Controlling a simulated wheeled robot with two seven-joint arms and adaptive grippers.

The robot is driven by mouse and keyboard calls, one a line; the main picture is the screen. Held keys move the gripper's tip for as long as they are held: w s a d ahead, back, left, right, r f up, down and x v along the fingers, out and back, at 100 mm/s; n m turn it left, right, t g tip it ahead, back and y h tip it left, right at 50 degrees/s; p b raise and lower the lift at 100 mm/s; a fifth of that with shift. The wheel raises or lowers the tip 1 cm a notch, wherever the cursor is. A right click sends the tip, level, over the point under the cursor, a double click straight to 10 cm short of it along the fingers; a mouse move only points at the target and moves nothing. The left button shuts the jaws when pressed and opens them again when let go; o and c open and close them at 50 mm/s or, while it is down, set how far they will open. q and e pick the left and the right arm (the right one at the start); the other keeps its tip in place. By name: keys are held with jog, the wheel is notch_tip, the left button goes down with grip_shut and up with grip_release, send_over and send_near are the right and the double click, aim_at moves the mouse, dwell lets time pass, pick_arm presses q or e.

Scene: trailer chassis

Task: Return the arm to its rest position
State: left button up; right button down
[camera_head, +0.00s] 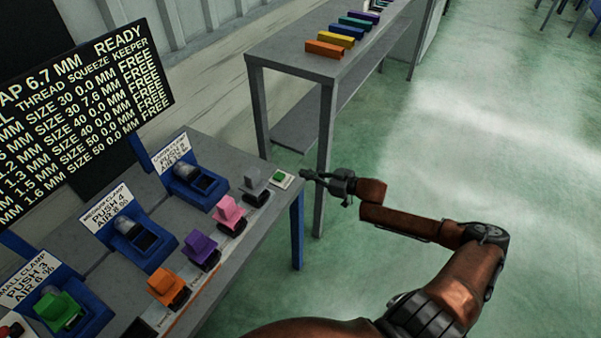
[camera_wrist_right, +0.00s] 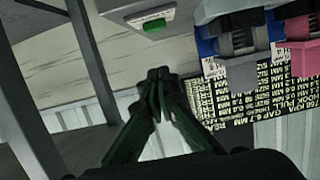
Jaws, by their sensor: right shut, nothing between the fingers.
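My right arm reaches in from the lower right in the head view. Its gripper (camera_head: 312,176) is by the right end of the grey workbench (camera_head: 262,222), close to a white box with a green button (camera_head: 281,178). In the right wrist view the gripper's fingers (camera_wrist_right: 158,78) are together with nothing between them. The green button (camera_wrist_right: 154,25) shows just beyond the fingertips there; I cannot tell whether they touch its box. My left gripper is not in view.
The bench holds orange (camera_head: 166,283), purple (camera_head: 201,249), pink (camera_head: 229,212) and grey (camera_head: 254,184) blocks, and blue clamp stations (camera_head: 192,184). A black text board (camera_head: 82,110) stands behind. A second table (camera_head: 297,63) bears coloured bars. The green floor at right is clear.

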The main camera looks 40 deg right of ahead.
dwell(0.6)
